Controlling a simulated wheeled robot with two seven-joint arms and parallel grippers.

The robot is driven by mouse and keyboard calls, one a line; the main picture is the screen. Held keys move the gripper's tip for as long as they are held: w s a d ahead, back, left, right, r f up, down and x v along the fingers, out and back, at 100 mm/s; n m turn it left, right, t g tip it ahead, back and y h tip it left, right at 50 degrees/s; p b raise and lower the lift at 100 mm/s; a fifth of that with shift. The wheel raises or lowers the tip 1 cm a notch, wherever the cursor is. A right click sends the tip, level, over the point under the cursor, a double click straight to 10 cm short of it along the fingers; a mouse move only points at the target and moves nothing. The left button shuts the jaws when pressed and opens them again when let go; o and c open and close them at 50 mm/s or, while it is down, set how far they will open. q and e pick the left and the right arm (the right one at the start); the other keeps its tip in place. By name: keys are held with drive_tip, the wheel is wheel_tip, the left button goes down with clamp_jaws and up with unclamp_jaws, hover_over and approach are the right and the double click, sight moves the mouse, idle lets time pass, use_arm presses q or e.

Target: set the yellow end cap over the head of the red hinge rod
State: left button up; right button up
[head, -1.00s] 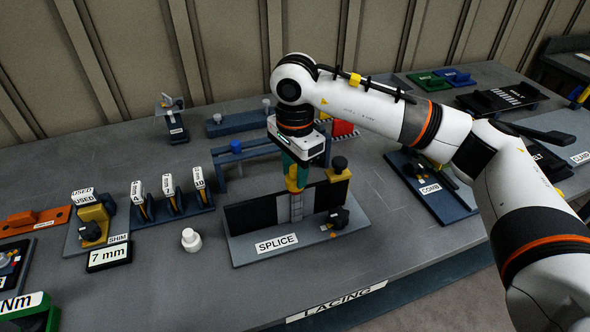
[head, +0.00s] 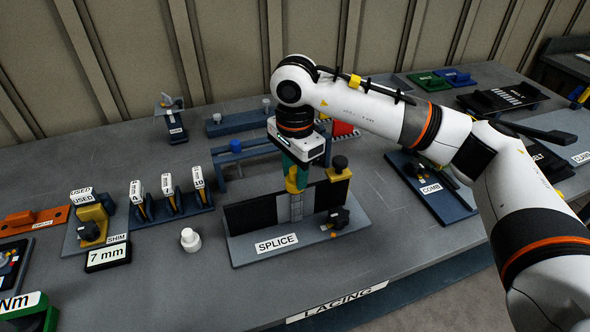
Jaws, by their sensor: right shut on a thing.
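My right gripper (head: 293,186) reaches down over the middle of the SPLICE fixture (head: 275,243). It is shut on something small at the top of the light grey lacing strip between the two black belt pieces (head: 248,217). The yellow at its fingers hides what it holds, so I cannot make out the end cap's outline. I cannot see the head of the red hinge rod either. My left gripper is not in view.
A black knob (head: 340,217) stands at the fixture's front right and a yellow block with a dark knob (head: 339,169) at its back right. A white bottle (head: 190,240) stands to the left. Numbered tools stand in a blue rack (head: 180,211).

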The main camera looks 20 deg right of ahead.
sight(295, 169)
drive_tip(key=shift+r, duration=0.35)
drive_tip(key=shift+r, duration=0.1)
drive_tip(key=shift+r+p, duration=1.2)
drive_tip(key=shift+r, duration=1.15)
drive_tip(key=s+d+f+n, duration=0.4)
drive_tip(key=s+f+n, duration=0.2)
drive_tip(key=s+n, duration=0.4)
drive_tip(key=shift+n, duration=2.1)
